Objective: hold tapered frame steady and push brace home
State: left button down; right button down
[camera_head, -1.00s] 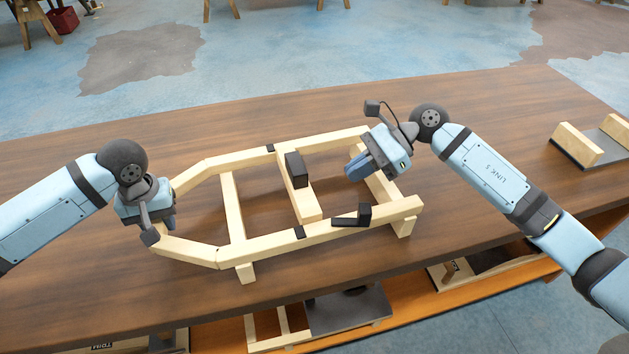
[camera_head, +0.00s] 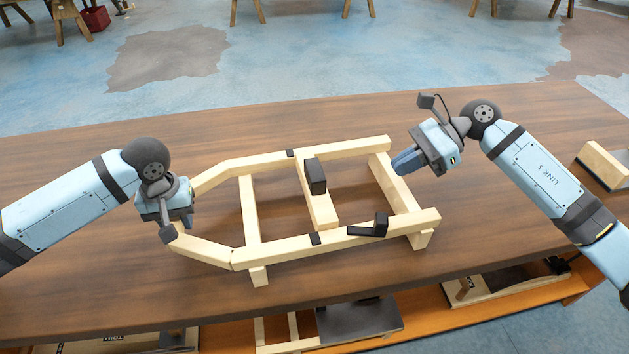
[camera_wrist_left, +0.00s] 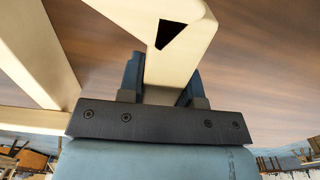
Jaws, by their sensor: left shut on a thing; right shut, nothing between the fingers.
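The tapered wooden frame (camera_head: 275,250) lies on the table, its narrow end to the left. My left gripper (camera_head: 183,218) is shut on the frame's narrow left end; the left wrist view shows the pale wood (camera_wrist_left: 175,60) between its fingers. The brace (camera_head: 319,203) runs across the middle of the frame between the two long rails, with a dark block on top. Whether it is fully seated cannot be told. My right gripper (camera_head: 400,166) is shut and empty, close to the right crossbar and apart from the brace.
A black L-shaped piece (camera_head: 372,228) sits on the near rail. A wood-edged holder (camera_head: 606,164) stands at the table's right. Below the near edge, a lower shelf (camera_head: 480,308) holds other wooden parts. The table behind the frame is clear.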

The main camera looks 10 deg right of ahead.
pick_arm(q)
jog(key=c, duration=0.7)
grip_release()
